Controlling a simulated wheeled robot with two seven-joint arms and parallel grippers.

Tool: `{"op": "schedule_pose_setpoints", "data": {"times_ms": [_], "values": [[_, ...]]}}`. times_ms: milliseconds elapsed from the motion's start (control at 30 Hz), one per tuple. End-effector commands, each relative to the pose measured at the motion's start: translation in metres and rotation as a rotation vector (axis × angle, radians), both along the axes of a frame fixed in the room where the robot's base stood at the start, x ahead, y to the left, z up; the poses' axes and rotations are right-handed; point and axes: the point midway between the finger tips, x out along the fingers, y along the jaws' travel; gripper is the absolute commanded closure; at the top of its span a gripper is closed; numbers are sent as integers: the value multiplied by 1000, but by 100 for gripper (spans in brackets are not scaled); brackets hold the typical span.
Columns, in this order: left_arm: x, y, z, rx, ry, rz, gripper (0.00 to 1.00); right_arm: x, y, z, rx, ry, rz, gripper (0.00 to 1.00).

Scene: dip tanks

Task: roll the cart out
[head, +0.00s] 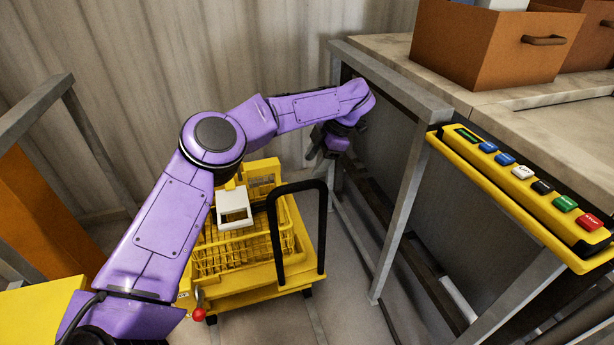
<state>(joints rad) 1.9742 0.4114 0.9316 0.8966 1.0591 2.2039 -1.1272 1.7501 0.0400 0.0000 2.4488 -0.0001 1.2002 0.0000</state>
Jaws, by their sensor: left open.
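The yellow cart (262,290) stands on the floor at the lower middle, on dark castors. It carries a yellow wire basket (245,252) with a white block-like part (234,208) above it. A black looped push handle (324,238) rises at its right side. A red knob (199,314) shows at its front left corner. My purple left arm crosses over the cart and hides part of it. My left gripper (318,148) is open, beyond the handle and near the grey bench frame, apart from the handle. My right gripper is not in view.
A grey metal bench frame (395,225) stands close on the right, with a yellow button panel (525,190) at its edge. Orange boxes (495,45) sit on the bench top. An orange panel (35,215) stands at left. Floor is clear between cart and bench.

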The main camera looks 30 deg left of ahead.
Motion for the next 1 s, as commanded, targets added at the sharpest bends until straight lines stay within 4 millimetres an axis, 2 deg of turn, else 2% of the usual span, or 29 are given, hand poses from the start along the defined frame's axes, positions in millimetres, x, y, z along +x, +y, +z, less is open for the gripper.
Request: {"op": "schedule_pose_setpoints", "data": {"times_ms": [233,400,733,900,1000], "values": [[-12,20,-48,1,-2,-6,45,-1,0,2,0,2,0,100],[-14,30,-72,3,0,-4,45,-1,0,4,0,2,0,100],[-16,34,-79,5,-2,-1,45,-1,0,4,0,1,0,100],[-16,34,-79,5,-2,-1,100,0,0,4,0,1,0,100],[-16,33,-79,5,-3,-2,100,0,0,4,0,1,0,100]]}}
